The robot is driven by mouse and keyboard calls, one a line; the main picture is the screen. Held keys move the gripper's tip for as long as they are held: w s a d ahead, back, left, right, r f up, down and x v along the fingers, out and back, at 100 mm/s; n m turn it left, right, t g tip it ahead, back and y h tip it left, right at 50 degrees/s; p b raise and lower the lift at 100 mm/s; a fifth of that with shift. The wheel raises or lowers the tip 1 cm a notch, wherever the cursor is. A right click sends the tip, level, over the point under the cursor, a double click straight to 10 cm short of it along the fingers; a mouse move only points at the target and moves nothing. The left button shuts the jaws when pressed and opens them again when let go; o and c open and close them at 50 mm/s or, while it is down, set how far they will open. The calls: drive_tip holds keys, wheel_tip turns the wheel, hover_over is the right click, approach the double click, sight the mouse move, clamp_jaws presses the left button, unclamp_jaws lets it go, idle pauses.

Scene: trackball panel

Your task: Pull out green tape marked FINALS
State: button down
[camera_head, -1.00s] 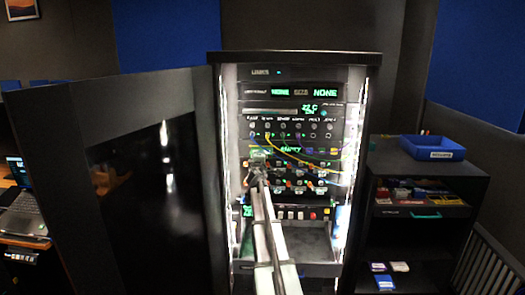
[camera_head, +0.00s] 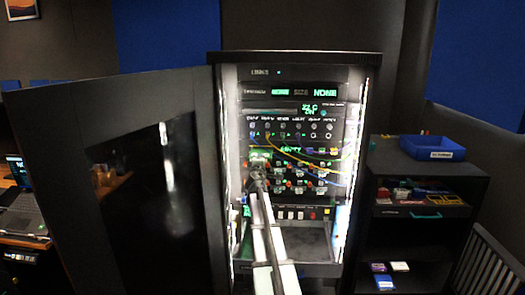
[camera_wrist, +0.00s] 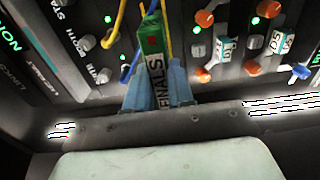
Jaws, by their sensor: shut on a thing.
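The green tape (camera_wrist: 151,45), with a white label reading FINALS, stands between my gripper's blue fingers in the wrist view. My gripper (camera_wrist: 160,88) is shut on the label end of the tape, with one finger on each side. In the head view my gripper (camera_head: 257,176) is at the left middle of the rack panel, and its arm comes up from below. The tape's far end reaches toward the panel face; whether it is still inside its slot cannot be told.
Yellow cables (camera_wrist: 119,32) run close beside the tape. The rack's open door (camera_head: 110,190) stands at left. A dark shelf (camera_head: 425,180) with a blue bin (camera_head: 432,147) stands at right.

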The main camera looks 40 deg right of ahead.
drive_tip(key=shift+s+a, duration=0.1)
idle(0.3)
drive_tip(key=shift+s+a, duration=0.3)
drive_tip(key=shift+s, duration=0.05)
